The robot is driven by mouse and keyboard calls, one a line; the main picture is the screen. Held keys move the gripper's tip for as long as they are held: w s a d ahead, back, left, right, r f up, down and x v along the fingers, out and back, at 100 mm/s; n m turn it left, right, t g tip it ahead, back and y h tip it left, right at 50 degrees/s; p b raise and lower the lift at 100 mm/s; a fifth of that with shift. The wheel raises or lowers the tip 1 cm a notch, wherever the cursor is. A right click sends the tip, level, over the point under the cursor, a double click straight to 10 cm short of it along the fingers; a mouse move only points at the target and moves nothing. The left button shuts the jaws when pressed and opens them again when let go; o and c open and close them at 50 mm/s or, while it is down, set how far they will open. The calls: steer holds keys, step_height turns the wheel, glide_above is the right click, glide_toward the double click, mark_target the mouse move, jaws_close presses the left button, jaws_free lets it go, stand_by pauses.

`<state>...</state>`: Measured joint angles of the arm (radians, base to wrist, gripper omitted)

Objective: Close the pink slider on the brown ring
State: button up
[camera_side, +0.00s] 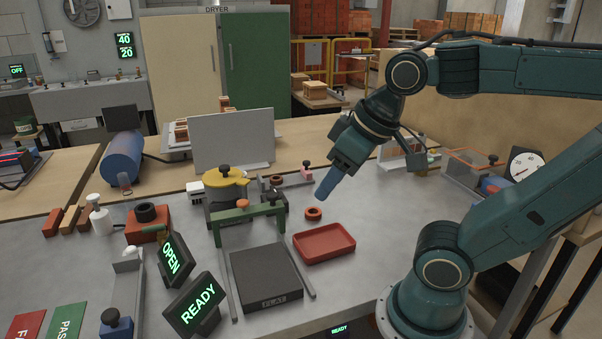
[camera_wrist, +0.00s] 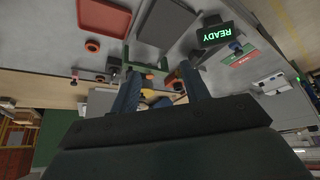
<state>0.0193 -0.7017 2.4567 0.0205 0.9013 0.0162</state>
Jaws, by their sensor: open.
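The pink slider (camera_side: 306,172), with a dark red knob on top, stands at the right end of a small fixture behind the work area. A brown ring (camera_side: 277,180) sits in that fixture, left of the slider, with a visible gap between them. The pink slider is small in the wrist view (camera_wrist: 74,75). A second reddish-brown ring (camera_side: 313,213) lies flat on the table behind the red tray. My gripper (camera_side: 327,185) is in the air, right of the fixture and above the loose ring. Its fingers (camera_wrist: 160,75) are apart, with nothing held between them.
The red tray (camera_side: 324,243) and a dark plate (camera_side: 265,277) under a green frame (camera_side: 246,213) lie in front. A yellow-topped pot (camera_side: 226,180) stands left of the fixture. An upright grey panel (camera_side: 232,138) stands behind. Lit OPEN and READY signs (camera_side: 194,305) stand front left.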

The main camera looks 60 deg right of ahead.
steer(key=w+d+r+m+g+h, duration=0.3)
steer(key=w+d+m, duration=0.6)
steer(key=w+d, duration=0.85)
steer(key=w+d+f+m, duration=0.35)
steer(key=w+d, duration=0.25)
steer(key=d, duration=0.4)
steer(key=m+g+h, duration=0.1)
steer(key=m+g, duration=0.2)
steer(key=m, duration=0.2)
glide_toward(306, 161)
steer(key=v, duration=0.6)
steer(key=shift+s+a+f, duration=0.15)
steer(key=shift+s+f, duration=0.15)
steer(key=shift+s, duration=0.1)
steer(key=shift+f, duration=0.1)
steer(key=shift+w+x, duration=0.1)
steer(key=shift+x, duration=3.3)
steer(key=shift+w+x, duration=0.15)
steer(key=shift+x, duration=3.25)
steer(key=shift+c, duration=0.5)
